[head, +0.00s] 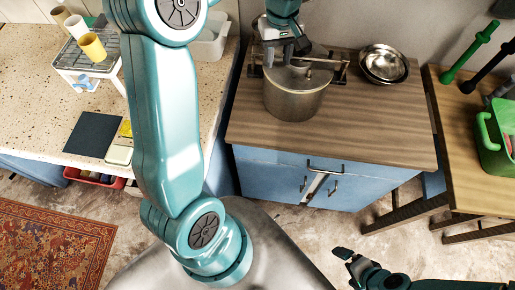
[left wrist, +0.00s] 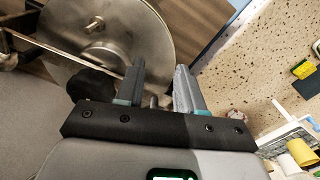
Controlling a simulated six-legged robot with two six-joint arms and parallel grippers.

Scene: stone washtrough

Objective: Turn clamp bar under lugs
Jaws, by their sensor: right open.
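A steel pot (head: 294,103) with a flat lid (head: 283,75) stands on the wooden cabinet top. A thin clamp bar (head: 322,60) crosses above the lid. A dark bracket, seemingly a lug (head: 341,70), shows at the pot's right side. My left gripper (head: 289,57) is over the lid's back part and hides some of the bar. In the left wrist view its two fingers (left wrist: 158,88) stand apart beside the lid (left wrist: 115,45); a small grey piece shows between their bases. The bar (left wrist: 55,46) runs towards the fingers; I cannot tell whether they touch it. My right gripper (head: 347,256) is open and empty, low over the floor.
Metal bowls (head: 383,64) stand right of the pot. A speckled counter (head: 40,110) with a cup rack (head: 88,60) lies left. A wooden table at right holds a green basket (head: 492,140). The cabinet top in front of the bowls is clear.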

